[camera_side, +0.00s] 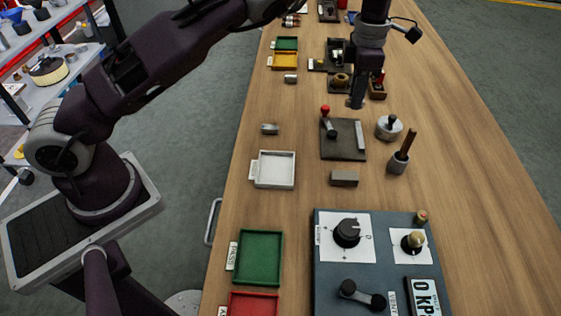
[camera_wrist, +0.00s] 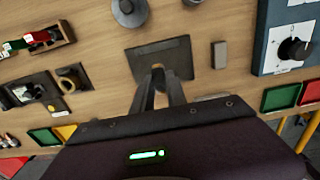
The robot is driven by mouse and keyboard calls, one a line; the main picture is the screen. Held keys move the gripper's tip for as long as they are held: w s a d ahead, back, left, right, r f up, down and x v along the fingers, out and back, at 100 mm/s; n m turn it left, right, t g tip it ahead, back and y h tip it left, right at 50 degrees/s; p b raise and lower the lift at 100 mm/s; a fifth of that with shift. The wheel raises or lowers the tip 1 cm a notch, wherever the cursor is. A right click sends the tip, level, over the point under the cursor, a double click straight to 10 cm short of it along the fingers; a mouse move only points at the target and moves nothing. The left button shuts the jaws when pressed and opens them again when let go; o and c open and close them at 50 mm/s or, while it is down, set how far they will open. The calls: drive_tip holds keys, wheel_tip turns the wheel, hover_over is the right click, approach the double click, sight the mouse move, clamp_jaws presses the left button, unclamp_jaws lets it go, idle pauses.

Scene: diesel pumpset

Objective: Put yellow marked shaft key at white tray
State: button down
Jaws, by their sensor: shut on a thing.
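My gripper (camera_side: 356,100) is above the table, on the far side of the dark plate with the red-knobbed lever. In the wrist view, my gripper (camera_wrist: 158,76) has its fingertips close together. A small tan-yellow bit, which I take as the yellow marked shaft key (camera_wrist: 157,66), shows between the tips; most of it is hidden. The white tray (camera_side: 257,170) lies on the table, nearer the camera and to the left of my gripper. It looks empty. In the wrist view the gripper body hides most of that area.
The dark plate (camera_side: 343,153) stands near my gripper. A grey block (camera_side: 344,178), a round grey part (camera_side: 389,128) and a cup with a brush-like handle (camera_side: 399,163) are nearby. A green tray (camera_side: 258,258) and blue panel (camera_side: 330,280) lie nearer. Table between plate and white tray is clear.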

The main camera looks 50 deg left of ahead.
drive_tip(key=shift+s+a, duration=0.2)
drive_tip(key=s+a+n, duration=0.1)
drive_tip(key=s+a, duration=0.2)
drive_tip(key=s, duration=0.4)
drive_tip(key=m, duration=0.1)
hover_over(276, 170)
wheel_tip(276, 170, down, 3)
drive_tip(key=shift+r, duration=0.2)
drive_tip(key=shift+f, duration=0.15)
drive_tip(key=shift+f, duration=3.55)
drive_tip(key=shift+f, duration=0.35)
drive_tip(key=c, duration=1.3)
unclamp_jaws()
